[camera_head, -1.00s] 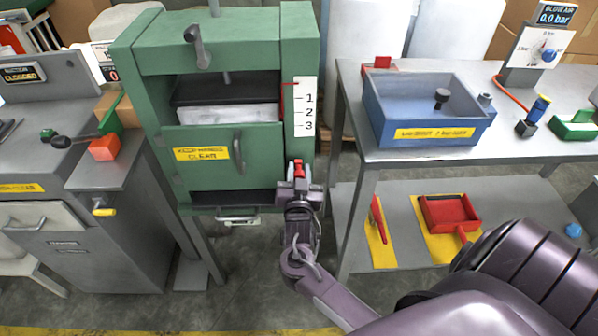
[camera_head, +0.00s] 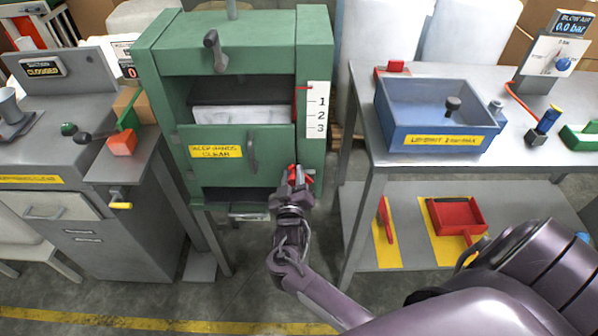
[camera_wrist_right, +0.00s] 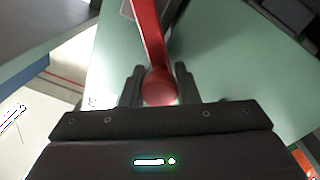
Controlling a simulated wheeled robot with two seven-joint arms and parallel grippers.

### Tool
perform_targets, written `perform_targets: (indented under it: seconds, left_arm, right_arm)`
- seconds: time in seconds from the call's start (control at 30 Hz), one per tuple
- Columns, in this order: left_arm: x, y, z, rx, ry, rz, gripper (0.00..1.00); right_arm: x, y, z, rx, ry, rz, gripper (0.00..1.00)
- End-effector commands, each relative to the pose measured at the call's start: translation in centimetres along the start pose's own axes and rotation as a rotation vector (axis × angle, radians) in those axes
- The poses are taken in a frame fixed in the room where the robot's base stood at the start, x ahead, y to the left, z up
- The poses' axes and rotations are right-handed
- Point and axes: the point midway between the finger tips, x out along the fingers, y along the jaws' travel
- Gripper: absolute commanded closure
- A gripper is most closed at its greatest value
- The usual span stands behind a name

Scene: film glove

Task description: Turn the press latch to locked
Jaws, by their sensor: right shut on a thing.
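The green press (camera_head: 232,60) stands at centre left with its front door closed over the lower part of its opening. The red latch (camera_head: 307,180) is low on the press's right post, partly hidden by my right gripper (camera_head: 294,184). In the right wrist view the red latch lever (camera_wrist_right: 149,40) comes down from the top, and its rounded end sits between the two dark fingers of my right gripper (camera_wrist_right: 158,85), which is shut on it. My left gripper is not in view.
A grey bench (camera_head: 356,100) on the right carries a blue tray (camera_head: 436,139). A red dustpan (camera_head: 455,215) lies on its lower shelf. A grey cabinet (camera_head: 135,235) stands left of the press. The door handle (camera_head: 251,152) sticks out left of my right gripper.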

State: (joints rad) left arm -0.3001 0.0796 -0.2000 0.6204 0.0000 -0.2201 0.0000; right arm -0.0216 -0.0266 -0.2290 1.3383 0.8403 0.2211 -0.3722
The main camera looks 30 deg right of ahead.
Motion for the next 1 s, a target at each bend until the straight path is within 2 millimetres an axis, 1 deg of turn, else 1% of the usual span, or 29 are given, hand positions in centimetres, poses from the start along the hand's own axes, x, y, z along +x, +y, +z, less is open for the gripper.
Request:
perform_targets:
  seconds: [0.33, 0.6, 0.8, 1.0]
  left_arm:
    - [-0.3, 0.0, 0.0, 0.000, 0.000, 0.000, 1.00]
    - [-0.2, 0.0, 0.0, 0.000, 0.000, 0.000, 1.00]
    - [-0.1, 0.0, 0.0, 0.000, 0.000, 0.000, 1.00]
    - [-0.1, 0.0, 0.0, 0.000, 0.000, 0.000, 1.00]
  right_arm:
    - [-0.1, -2.1, 0.7, -0.331, 0.016, -0.003, 1.00]
    - [-0.2, -3.5, 1.7, -0.577, 0.028, -0.005, 1.00]
    - [-0.2, -4.2, 2.4, -0.724, 0.035, -0.005, 1.00]
    - [-0.2, -4.6, 2.9, -0.824, 0.040, -0.006, 1.00]
